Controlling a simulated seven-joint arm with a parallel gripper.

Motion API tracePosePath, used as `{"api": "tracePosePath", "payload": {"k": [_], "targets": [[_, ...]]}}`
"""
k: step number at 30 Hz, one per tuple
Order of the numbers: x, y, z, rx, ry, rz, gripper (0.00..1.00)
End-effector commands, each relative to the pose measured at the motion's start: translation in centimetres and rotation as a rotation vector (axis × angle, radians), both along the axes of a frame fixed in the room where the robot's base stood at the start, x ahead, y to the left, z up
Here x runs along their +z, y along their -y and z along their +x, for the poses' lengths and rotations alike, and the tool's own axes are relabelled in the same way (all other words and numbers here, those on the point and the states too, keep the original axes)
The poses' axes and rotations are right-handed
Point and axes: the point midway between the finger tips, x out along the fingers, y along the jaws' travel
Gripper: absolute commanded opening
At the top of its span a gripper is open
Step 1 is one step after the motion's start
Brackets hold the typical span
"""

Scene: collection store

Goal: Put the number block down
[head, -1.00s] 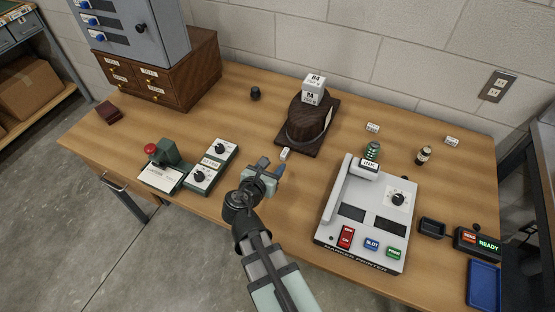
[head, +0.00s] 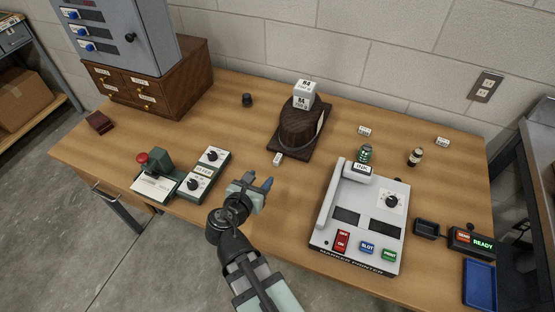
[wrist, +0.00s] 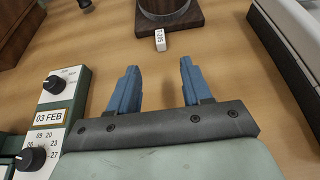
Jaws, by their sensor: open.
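A small white number block (head: 278,159) lies on the wooden table just in front of the dark base of a round wooden stand (head: 299,128). In the wrist view the block (wrist: 160,40) bears dark digits, too small to read surely, and sits beyond my fingertips. My gripper (head: 257,182) is over the table, short of the block and apart from it. Its blue fingers (wrist: 159,66) are spread with nothing between them.
Small labelled blocks (head: 364,131) lie farther back. Bare table surrounds my gripper.

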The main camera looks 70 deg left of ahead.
Motion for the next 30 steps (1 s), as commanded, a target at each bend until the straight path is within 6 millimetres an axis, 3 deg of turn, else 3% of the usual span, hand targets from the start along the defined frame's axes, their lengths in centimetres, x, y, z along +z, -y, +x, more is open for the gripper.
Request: {"api": "tracePosePath", "payload": {"k": [15,30], "targets": [[-2.9,-5.0,4.8,-0.002,0.000,-0.001,0.49],[-4.2,-7.0,6.8,-0.003,0.000,-0.002,0.49]]}}
